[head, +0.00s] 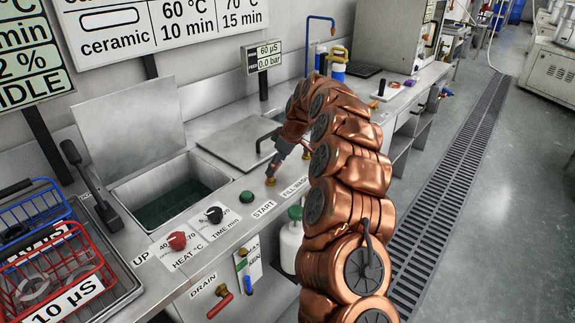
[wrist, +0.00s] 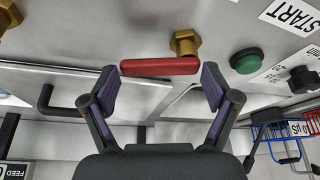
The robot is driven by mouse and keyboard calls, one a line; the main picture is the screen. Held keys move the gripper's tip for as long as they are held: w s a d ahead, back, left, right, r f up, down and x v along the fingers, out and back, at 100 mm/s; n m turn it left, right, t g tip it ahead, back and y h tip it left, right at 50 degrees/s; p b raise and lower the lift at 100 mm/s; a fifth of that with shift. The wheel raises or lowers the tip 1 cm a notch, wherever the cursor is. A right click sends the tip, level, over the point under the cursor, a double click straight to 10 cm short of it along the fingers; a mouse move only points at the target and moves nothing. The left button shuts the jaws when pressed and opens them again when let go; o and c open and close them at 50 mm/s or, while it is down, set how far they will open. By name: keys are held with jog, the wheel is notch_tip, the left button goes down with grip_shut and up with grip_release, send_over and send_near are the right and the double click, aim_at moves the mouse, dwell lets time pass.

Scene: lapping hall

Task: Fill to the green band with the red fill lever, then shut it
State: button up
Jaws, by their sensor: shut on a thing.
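The red fill lever (wrist: 160,66) lies crosswise between my fingertips in the wrist view, beside its brass fitting (wrist: 185,43). My gripper (wrist: 160,82) is shut on it, with one finger at each end. In the head view my gripper (head: 273,172) is over the counter by the FILL label (head: 294,187), and I cannot make out the lever there. The tank (head: 138,190) has its lid raised and is dark green inside. A narrow gauge (head: 243,270) on the front panel shows green above blue; its exact level is too small to read.
A red-handled drain valve (head: 220,304) sits low on the front. The red heat knob (head: 177,241), black time knob (head: 214,215) and green start button (head: 247,197) line the counter. Blue (head: 36,232) and red (head: 62,275) baskets stand at left. A flat lid (head: 240,143) lies behind my gripper.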

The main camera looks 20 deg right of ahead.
jog(key=o, duration=1.5)
jog(key=shift+c, duration=0.2)
jog(key=v, duration=1.2)
